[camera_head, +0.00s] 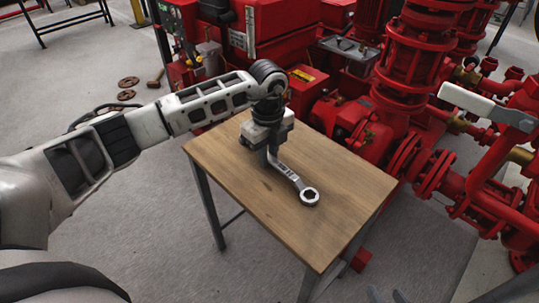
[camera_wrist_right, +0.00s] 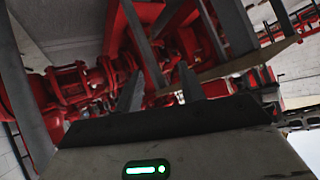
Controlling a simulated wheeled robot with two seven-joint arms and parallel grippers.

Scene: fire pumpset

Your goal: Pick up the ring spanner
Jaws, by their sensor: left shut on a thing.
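The ring spanner (camera_head: 287,173) is a silver tool with its ring end pointing to the front right, over the wooden table (camera_head: 330,235). My left gripper (camera_head: 268,150) comes down from above and is shut on the spanner's far end, which it partly hides. I cannot tell whether the spanner touches the tabletop or hangs just above it. My right gripper (camera_wrist_right: 160,92) shows two dark fingers standing apart in the right wrist view, with nothing between them.
Red pump machinery and pipes (camera_head: 400,110) stand close behind and to the right of the table. A hammer (camera_head: 156,78) and several brown discs (camera_head: 128,82) lie on the floor at the back left. The rest of the tabletop is bare.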

